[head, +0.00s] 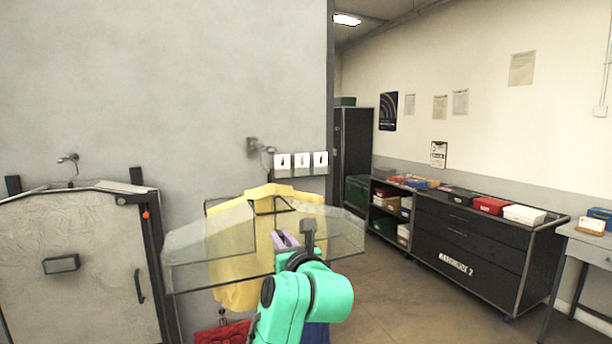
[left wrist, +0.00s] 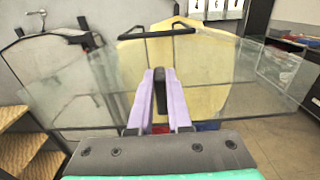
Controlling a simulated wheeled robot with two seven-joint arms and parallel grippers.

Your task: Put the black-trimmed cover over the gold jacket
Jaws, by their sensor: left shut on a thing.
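The gold jacket (head: 268,191) hangs at the grey wall, below a wall hook. A clear cover with thin dark edges (head: 345,230) stands in front of it; the jacket shows through the cover, above its top edge and below its lower edge. My left gripper (head: 288,240) is shut on a black grip of this cover, seen between its purple fingers in the left wrist view (left wrist: 160,95). The jacket (left wrist: 205,45) is straight beyond the cover there. I cannot tell whether the cover touches the jacket. My right gripper is not in view.
A grey panel-like cover with black trim and a black handle (head: 139,286) hangs at the left. Three white cards (head: 300,163) are on the wall right of the hook. A red item (head: 222,333) is below the jacket. A dark cabinet (head: 465,240) stands right; floor between is clear.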

